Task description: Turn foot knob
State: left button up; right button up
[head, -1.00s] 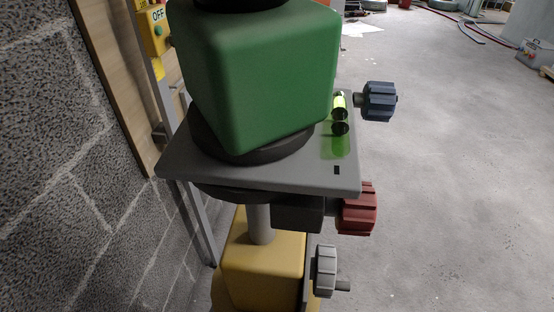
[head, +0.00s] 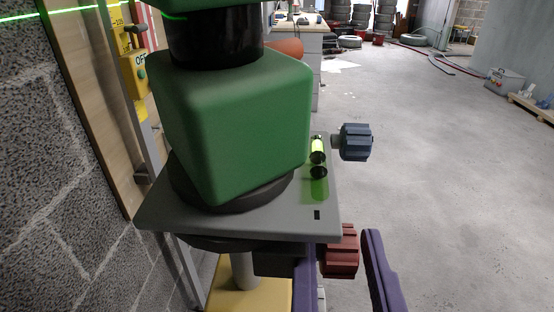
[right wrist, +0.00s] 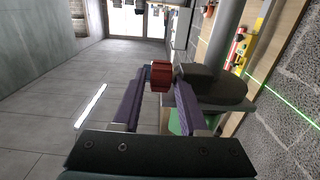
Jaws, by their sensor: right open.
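A red ribbed knob (head: 341,256) sticks out below the grey plate (head: 235,220) of a post-mounted device. It also shows in the right wrist view (right wrist: 161,76). A blue-grey knob (head: 356,142) sits higher, at the plate's right side. A pale grey knob is almost wholly hidden behind my gripper low in the head view. My right gripper (head: 338,252), with purple fingers, is open, with one finger on each side of the red knob. In the right wrist view (right wrist: 158,84) the knob appears between the fingertips; whether they touch it is unclear. My left gripper is not in view.
A green housing (head: 230,125) stands on the plate, with a lit level vial (head: 318,150) beside it. A yellow base (head: 250,296) is below. A block wall (head: 60,160) is close on the left.

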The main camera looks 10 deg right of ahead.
grip_shut()
jog(key=shift+f, duration=0.1)
dwell(0.3)
jog(key=shift+f+t+b, duration=0.25)
jog(key=shift+t+b, duration=0.15)
jog(key=shift+b, duration=0.45)
jog(key=t+h+b, duration=0.1)
jog(key=t+b, duration=0.2)
jog(key=b, duration=0.1)
jog(key=f+t+b, duration=0.1)
jog(key=t+b, duration=0.1)
jog(key=b, duration=0.2)
jog(key=shift+t+h, duration=0.4)
jog(key=shift+t+b, duration=0.6)
jog(key=shift+b, duration=0.35)
jog(key=shift+r+t+h, duration=0.15)
jog(key=shift+t+h, duration=0.15)
